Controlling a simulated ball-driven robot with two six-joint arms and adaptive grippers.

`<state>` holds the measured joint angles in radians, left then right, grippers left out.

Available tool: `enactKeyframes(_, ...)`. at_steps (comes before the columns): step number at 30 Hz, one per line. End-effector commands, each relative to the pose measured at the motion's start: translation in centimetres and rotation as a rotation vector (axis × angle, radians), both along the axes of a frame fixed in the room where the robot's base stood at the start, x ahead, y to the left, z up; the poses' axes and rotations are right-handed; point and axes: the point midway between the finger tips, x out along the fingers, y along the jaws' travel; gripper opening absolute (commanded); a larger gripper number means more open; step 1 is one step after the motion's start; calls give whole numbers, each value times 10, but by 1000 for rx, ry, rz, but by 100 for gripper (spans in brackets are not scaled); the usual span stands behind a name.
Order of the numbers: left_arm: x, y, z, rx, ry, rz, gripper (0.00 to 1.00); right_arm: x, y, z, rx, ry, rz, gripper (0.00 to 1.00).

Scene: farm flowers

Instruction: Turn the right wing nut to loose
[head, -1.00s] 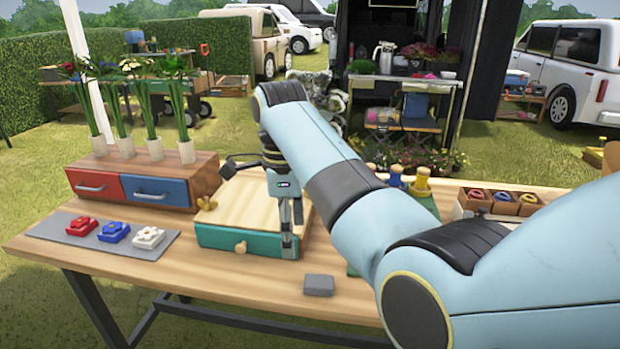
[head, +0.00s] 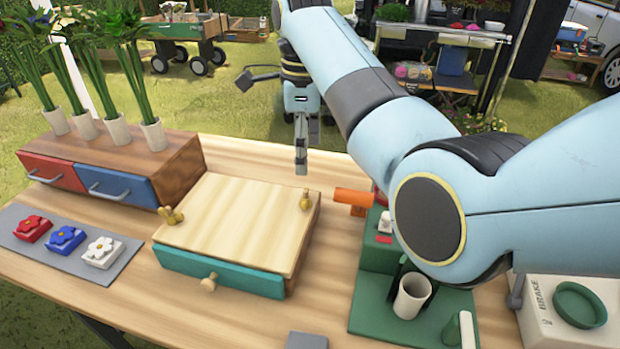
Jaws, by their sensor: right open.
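The flower press, a pale wooden board (head: 238,222) on a teal-fronted base (head: 215,274) with a round knob, sits on the table. The right wing nut (head: 306,201), small and brass-coloured, stands near the board's right edge. It looks narrow from here, and how its wings lie is hard to tell. The left wing nut (head: 172,215) is at the board's left edge with its wings visible. My right gripper (head: 301,166) points down, open and empty, above and behind the right wing nut, apart from it. My left gripper is out of view.
A drawer box (head: 180,170) with several potted plants stands left. Flower blocks lie on a grey mat (head: 75,250). To the right are an orange cylinder (head: 352,197), a green stand (head: 375,245) with a white cup (head: 412,296), and a BRAKE box (head: 560,315).

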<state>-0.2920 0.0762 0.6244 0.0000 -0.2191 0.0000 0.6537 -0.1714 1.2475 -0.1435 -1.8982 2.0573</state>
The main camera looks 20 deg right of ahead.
Motion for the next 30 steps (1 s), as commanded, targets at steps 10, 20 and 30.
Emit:
enactKeyframes(10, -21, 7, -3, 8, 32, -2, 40, -2, -1, -68, -2, 6, -1, 75)
enactKeyframes(20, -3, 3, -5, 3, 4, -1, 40, -1, -1, -100, -1, 3, -1, 75)
enactKeyframes(30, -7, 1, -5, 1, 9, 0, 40, -1, -1, -100, 0, 1, -1, 63)
